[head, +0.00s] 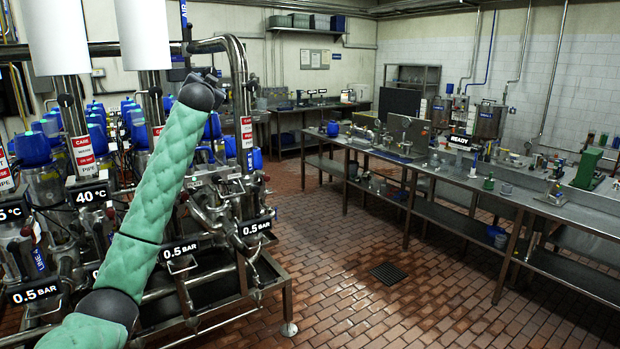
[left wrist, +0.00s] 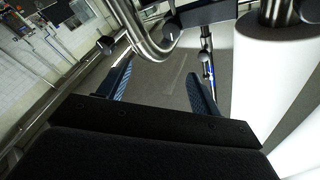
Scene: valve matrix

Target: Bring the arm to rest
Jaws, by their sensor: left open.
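My left arm, in a green padded sleeve, rises from the bottom left of the head view and stands in front of the valve rack (head: 215,290). Its far end is at the height of the bent steel pipe (head: 238,62). The hand itself is mostly hidden behind the dark wrist joint there. In the left wrist view my left gripper (left wrist: 160,92) has its two blue-padded fingers wide apart with nothing between them. The bent steel pipe also shows just beyond the fingers (left wrist: 140,38). My right gripper is in neither view.
Blue-capped valves (head: 32,148) crowd the rack at left, with white cylinders (head: 143,35) above. A white cylinder (left wrist: 270,75) stands close right of the fingers in the wrist view. A long steel bench (head: 430,185) runs along the right. The tiled floor (head: 345,240) between is clear.

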